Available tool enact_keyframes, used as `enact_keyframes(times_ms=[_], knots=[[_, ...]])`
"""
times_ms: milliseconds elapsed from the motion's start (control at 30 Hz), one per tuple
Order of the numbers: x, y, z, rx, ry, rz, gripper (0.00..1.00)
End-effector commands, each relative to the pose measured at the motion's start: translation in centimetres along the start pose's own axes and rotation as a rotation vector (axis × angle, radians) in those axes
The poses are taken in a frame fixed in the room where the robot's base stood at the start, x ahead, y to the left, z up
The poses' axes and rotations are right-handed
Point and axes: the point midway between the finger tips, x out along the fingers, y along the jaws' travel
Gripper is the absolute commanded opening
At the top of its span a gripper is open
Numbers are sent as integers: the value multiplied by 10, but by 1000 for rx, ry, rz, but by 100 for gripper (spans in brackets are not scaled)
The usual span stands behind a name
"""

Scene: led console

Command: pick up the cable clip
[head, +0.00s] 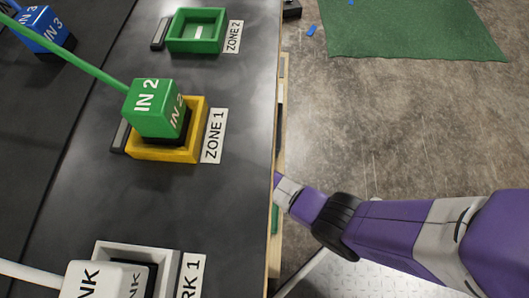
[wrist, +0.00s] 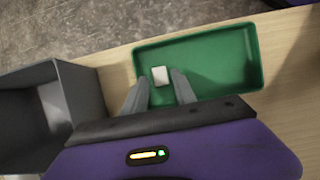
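A small white block, which looks like the cable clip (wrist: 160,76), lies in a shallow green tray (wrist: 225,72) in the wrist view. My gripper (wrist: 158,88) is open, with its two grey fingers apart and pointing toward the white piece. The fingertips are just short of it or at its near side; whether they touch it I cannot tell. Nothing shows held between the fingers. In the head view my arm reaches behind the console's right edge, so the gripper and the white piece are hidden there.
The green tray stands on a light wooden shelf (wrist: 295,110), beside a grey open bin (wrist: 78,88).

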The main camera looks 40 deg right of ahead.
Motion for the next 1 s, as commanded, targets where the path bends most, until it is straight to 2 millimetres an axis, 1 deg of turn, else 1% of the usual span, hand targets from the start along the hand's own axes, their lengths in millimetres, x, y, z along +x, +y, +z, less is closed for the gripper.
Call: enact_keyframes(times_ms=[33,100,333,367,400,467,500,533,867,1000], knots=[[14,-1,-1,0,-2,-2,33],[19,-1,0,0,-1,-2,33],[18,-1,1,0,0,0,33],[18,-1,1,0,0,0,31],[18,-1,1,0,0,0,23],[18,-1,1,0,0,0,11],[18,-1,1,0,0,0,3],[18,-1,1,0,0,0,0],[17,-1,1,0,0,0,0],[11,-1,4,0,0,0,0]])
